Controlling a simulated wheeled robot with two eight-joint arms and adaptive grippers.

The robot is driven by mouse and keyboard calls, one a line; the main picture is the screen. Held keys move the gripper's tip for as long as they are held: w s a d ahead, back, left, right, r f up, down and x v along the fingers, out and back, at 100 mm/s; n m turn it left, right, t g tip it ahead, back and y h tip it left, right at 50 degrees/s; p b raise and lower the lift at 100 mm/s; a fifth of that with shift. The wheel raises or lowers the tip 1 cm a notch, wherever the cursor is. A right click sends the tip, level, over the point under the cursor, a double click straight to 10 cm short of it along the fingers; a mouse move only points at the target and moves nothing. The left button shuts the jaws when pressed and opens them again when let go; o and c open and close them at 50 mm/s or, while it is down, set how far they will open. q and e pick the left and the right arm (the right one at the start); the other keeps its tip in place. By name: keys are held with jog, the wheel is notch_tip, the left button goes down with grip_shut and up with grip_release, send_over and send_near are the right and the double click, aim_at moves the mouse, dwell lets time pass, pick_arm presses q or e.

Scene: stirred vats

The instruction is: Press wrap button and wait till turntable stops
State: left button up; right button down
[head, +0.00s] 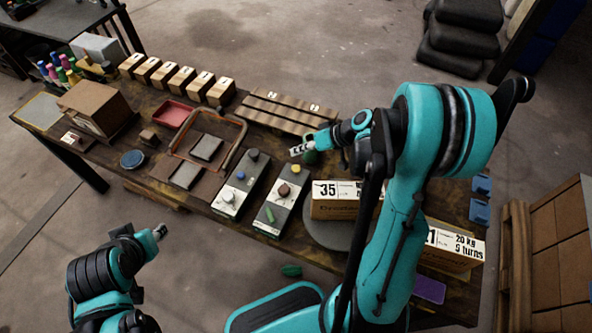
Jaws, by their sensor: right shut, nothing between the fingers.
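The turntable (322,235) is a grey disc at the table's front, right of centre, partly hidden by my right arm. A cardboard box (335,211) marked 35 sits on it. Which control is the wrap button I cannot read. My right gripper (299,150) is shut and empty behind these boxes, close to a dark green round thing (311,158). My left gripper (159,232) is off the table's front edge.
Another carton (456,246) marked 20 kg, 9 turns lies at the right, behind my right arm. Several small boxes (182,79) line the back. A red tray (173,114) and a large carton (95,108) stand left. Blue holders (480,198) are at the right edge.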

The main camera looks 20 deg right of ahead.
aim_at(298, 168)
jog(key=shift+f+b, duration=2)
jog(key=shift+f, duration=0.8)
jog(key=shift+f, duration=0.1)
jog(key=shift+f+b, duration=0.25)
jog(key=shift+b, duration=0.2)
jog(key=shift+f+b, duration=0.6)
jog(key=shift+f, duration=0.05)
jog(key=shift+r, duration=0.2)
jog(key=shift+r+p, duration=0.8)
jog(key=shift+r, duration=0.05)
